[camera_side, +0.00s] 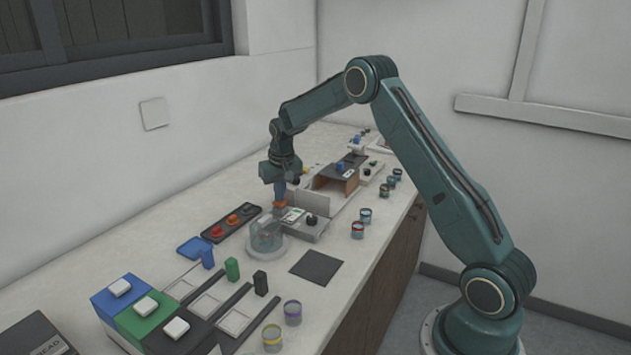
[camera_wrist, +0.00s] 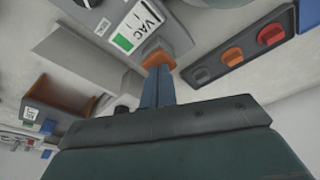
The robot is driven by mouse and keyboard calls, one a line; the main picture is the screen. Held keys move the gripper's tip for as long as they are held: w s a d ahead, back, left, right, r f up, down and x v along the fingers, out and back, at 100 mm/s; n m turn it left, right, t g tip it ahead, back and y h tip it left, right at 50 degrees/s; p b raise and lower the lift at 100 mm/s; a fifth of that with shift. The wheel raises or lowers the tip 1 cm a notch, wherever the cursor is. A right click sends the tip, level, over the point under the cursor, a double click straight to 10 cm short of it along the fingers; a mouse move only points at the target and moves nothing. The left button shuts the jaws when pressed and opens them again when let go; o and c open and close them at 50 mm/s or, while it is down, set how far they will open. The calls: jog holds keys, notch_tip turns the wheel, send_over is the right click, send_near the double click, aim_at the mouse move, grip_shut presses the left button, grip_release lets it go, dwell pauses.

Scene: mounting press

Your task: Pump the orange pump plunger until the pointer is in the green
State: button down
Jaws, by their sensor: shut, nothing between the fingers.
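The orange pump plunger (camera_wrist: 158,54) shows in the wrist view right at my fingertips, and in the side view as a small orange piece (camera_side: 279,204) below my gripper. My gripper (camera_wrist: 157,70) is shut and empty, pointing down at the plunger top; it also shows in the side view (camera_side: 280,188). The tips appear to touch or nearly touch the plunger; I cannot tell which. A white gauge plate (camera_wrist: 138,27) marked VAC, with a green patch, is next to the plunger; it is tiny in the side view (camera_side: 293,214). I cannot make out where the pointer stands.
A clear dome (camera_side: 266,236) stands in front of the pump, and a black knob (camera_side: 311,220) to its right. A black strip with red and orange knobs (camera_side: 232,220) lies to the left. Several small jars, one red-rimmed (camera_side: 357,230), line the right edge. A dark mat (camera_side: 316,266) lies in front.

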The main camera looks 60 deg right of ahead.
jog(key=shift+f, duration=0.45)
jog(key=shift+r, duration=1.6)
jog(key=shift+f, duration=0.4)
